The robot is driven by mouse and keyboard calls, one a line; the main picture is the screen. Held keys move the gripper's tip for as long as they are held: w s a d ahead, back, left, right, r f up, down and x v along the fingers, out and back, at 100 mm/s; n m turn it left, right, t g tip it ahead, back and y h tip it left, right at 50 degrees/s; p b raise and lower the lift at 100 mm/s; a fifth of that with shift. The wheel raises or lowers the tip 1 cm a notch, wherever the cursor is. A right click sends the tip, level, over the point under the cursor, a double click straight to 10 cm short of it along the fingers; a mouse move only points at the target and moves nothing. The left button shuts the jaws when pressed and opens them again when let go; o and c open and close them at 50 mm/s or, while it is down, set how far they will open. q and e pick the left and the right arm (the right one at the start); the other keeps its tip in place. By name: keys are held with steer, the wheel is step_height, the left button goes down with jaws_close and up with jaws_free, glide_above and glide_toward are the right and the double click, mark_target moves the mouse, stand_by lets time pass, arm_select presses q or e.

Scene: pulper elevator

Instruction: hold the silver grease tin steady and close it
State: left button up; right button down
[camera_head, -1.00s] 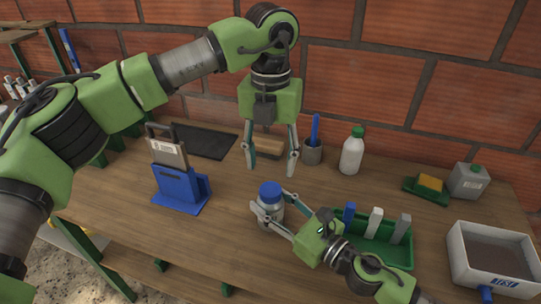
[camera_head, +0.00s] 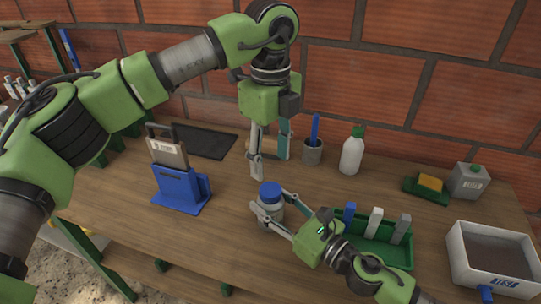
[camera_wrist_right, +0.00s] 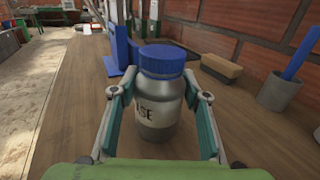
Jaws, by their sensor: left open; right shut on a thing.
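The silver grease tin (camera_head: 268,212) stands upright on the wooden bench, with a blue lid (camera_head: 270,191) on its top. In the right wrist view the tin (camera_wrist_right: 157,108) shows part of a dark label, and the blue lid (camera_wrist_right: 162,60) sits on it; I cannot tell how tight it is. My right gripper (camera_head: 270,209) is shut on the tin's sides, below the lid. My left gripper (camera_head: 270,168) is open and empty, pointing down above and slightly behind the lid, apart from it.
A blue stand (camera_head: 181,190) is to the left. A green tray (camera_head: 386,250) with upright blocks is right of the tin. A grey bin (camera_head: 495,262) is at far right.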

mark_target(270, 189)
arm_select(q)
steer(key=shift+f, duration=4)
steer(key=c, duration=1.1)
steer(key=shift+c, duration=0.2)
